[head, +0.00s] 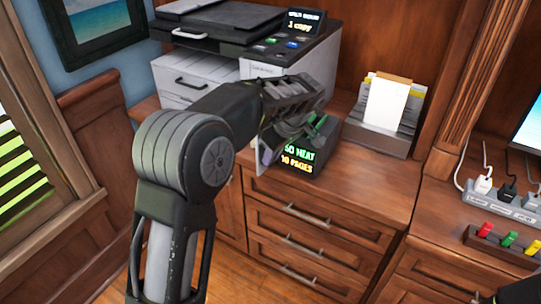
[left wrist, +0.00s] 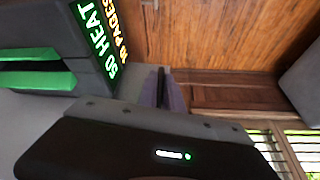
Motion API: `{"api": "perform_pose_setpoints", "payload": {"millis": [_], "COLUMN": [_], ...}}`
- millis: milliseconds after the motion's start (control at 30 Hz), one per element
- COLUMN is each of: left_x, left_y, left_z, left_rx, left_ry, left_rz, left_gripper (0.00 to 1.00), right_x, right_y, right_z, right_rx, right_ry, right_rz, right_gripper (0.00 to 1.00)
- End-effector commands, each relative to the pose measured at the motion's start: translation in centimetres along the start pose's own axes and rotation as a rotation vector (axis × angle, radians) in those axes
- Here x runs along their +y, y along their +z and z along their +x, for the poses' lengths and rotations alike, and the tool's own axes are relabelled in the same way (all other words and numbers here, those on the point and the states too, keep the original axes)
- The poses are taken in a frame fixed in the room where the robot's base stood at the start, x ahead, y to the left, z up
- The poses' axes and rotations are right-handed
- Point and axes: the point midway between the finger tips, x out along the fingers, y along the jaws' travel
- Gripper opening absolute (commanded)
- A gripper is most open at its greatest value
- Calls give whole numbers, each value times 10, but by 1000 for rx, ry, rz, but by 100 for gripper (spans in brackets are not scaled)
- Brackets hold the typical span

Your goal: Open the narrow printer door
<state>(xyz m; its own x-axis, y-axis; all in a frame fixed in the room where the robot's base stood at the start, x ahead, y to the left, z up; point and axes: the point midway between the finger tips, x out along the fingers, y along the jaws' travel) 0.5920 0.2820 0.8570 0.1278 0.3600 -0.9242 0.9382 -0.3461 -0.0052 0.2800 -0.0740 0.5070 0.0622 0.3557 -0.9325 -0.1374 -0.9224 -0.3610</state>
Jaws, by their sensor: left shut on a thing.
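The printer (head: 195,75) is a grey and black copier on the wood cabinet, with a screen reading "1 copy" on top. My left arm reaches across its front, and my left gripper (head: 290,115) is shut at the printer's lower right front. A thin pale upright panel (head: 258,158), which looks like the narrow door standing out from the front, shows just below the gripper. The gripper covers its handle and hinge. In the left wrist view the closed fingers (left wrist: 165,92) show beyond my dark gripper body; what they grip is hard to make out.
A dark box with a lit "10 pages" sign (head: 299,160) and green parts sits close to the gripper. A paper holder (head: 385,115) stands to the right. Drawers with metal handles (head: 310,215) are below. A power strip (head: 500,205) lies farther right.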

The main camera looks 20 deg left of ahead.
Motion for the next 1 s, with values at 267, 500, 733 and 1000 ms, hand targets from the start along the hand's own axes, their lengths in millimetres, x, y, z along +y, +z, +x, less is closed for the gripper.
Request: {"api": "perform_pose_setpoints", "payload": {"millis": [267,500,733,1000], "left_x": [1,0,1,1], "left_y": [0,0,0,0], "left_z": [-1,0,-13,-57], "left_rx": [1,1,1,1], "left_ry": [3,2,4,6], "left_rz": [2,1,1,1], "left_gripper": [29,32,32,32], "right_x": [0,0,0,-1], "right_y": [0,0,0,0], "right_z": [0,0,-1,-2], "right_rx": [0,0,0,0], "right_ry": [0,0,0,0], "right_rz": [0,0,0,0], "right_gripper": [36,36,36,36]}}
